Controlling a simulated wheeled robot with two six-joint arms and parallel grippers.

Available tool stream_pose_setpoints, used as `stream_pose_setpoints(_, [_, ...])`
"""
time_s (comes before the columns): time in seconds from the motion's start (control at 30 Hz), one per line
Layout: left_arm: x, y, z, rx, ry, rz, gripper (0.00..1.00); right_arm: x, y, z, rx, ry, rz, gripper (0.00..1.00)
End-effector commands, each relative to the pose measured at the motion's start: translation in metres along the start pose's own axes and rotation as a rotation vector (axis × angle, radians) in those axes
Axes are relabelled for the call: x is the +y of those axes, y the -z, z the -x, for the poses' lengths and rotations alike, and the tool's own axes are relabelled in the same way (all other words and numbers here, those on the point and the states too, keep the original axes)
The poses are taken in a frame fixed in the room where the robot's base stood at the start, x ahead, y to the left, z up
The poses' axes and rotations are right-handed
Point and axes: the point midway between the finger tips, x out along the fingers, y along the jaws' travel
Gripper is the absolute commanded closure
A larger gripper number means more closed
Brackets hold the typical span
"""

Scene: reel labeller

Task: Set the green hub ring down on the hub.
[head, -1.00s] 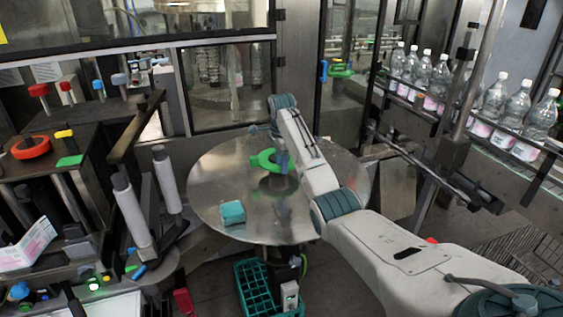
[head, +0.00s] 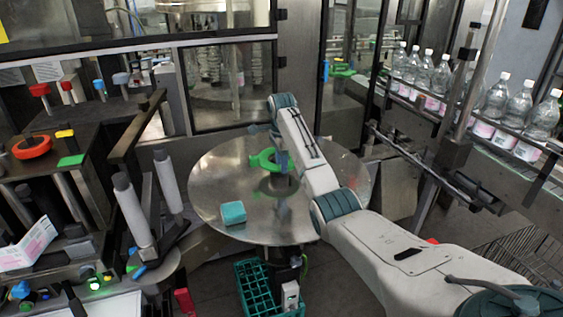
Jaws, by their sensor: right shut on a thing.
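The green hub ring (head: 262,160) is in the head view, above the middle of the round metal table. My right gripper (head: 281,161) is shut on the ring's right side, and the arm reaches in from the lower right. The ring seems held a little above the table (head: 220,180), where a dark round patch shows beneath it. The hub cannot be made out clearly; the gripper and ring cover that spot. My left gripper is not in view.
A teal block (head: 233,212) lies on the table's front left. Two pale rollers (head: 131,210) stand left of the table. A green crate (head: 254,290) is below its front edge. Several bottles (head: 520,115) line a conveyor at the right. The table's left part is clear.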

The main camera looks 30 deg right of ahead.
Motion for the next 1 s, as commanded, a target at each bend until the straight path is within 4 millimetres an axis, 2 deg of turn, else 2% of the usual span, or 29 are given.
stream_pose_setpoints(0.47, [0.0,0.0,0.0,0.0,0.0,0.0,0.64,0.002,0.002,0.006,0.0,0.001,0.0,0.93])
stream_pose_setpoints(0.5, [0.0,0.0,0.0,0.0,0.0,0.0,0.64,0.002,0.002,0.006,0.0,0.001,0.0,0.6])
stream_pose_setpoints(0.6, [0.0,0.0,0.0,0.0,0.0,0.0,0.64,0.002,0.003,0.006,0.0,0.001,0.0,0.42])
stream_pose_setpoints(0.87, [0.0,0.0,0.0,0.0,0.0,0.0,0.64,0.002,0.003,0.006,0.0,0.0,0.0,0.42])
stream_pose_setpoints(1.0, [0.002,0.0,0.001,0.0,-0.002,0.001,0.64,0.0,0.007,0.016,0.0,0.002,0.0,0.42])
